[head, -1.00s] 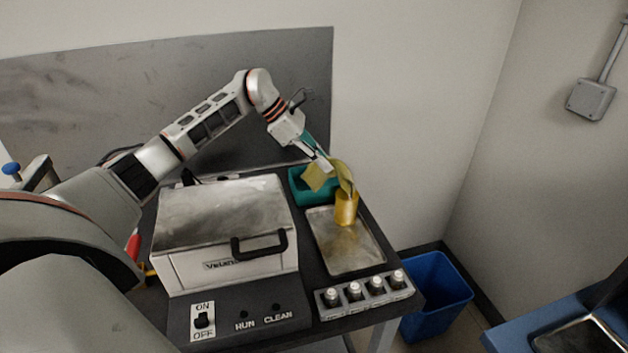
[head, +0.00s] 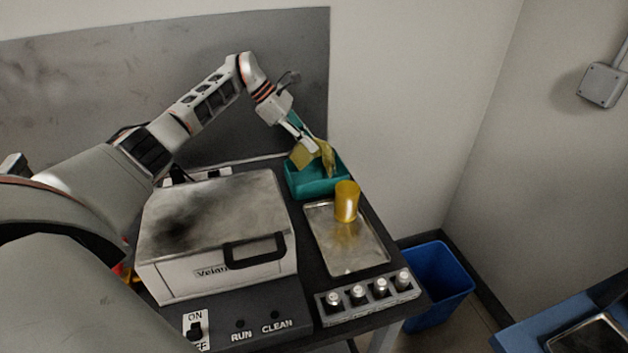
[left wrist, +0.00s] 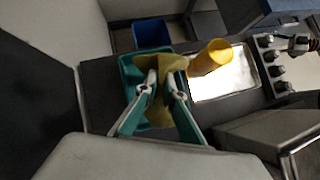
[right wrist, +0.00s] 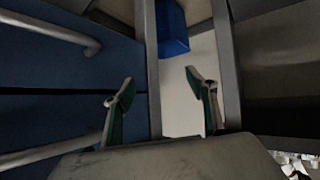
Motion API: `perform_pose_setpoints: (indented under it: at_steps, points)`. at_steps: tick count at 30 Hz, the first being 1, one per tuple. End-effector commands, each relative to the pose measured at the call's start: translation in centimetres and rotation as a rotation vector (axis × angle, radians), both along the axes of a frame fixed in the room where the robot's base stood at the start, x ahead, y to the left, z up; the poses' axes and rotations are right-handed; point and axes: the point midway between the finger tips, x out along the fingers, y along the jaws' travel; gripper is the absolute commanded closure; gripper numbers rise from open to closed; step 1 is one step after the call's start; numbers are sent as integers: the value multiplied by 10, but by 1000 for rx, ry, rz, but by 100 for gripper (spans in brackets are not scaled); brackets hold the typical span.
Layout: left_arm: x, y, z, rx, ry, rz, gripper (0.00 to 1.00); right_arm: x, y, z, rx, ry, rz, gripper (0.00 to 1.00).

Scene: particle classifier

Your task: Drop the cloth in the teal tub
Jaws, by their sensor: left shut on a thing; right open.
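The cloth (head: 326,158) is a limp olive-yellow sheet. My left gripper (head: 312,148) is shut on it and holds it over the teal tub (head: 318,187) at the back right of the table. In the left wrist view the cloth (left wrist: 158,72) hangs between the fingertips, with the teal tub (left wrist: 130,75) beneath and around it. Whether the cloth touches the tub is unclear. My right gripper (right wrist: 158,85) is open and empty in the right wrist view, away from the cloth and tub.
A yellow cup (head: 346,202) stands on a metal tray (head: 335,262) just in front of the tub. A white lidded machine (head: 215,235) fills the table's left. A blue bin (head: 440,285) stands on the floor at right.

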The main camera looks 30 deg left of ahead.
Motion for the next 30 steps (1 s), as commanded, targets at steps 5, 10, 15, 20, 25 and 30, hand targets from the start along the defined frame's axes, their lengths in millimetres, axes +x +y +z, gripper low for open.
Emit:
perform_pose_setpoints:
  at_steps: [5,10,15,20,25,30]
  points:
    - [0,-1,-21,-1,3,0,100,-5,0,-16,-2,14,0,43]
    - [0,0,-29,0,1,1,100,-6,-1,-19,-2,16,1,43]
    - [0,0,-30,0,-1,1,100,-4,0,-17,-1,11,1,43]
    - [0,0,-30,0,-1,1,100,-3,0,-13,1,5,1,43]
    - [0,0,-30,0,-1,1,72,-3,0,-13,1,5,1,43]
    - [0,0,-30,0,-1,1,70,-3,0,-14,0,8,1,43]
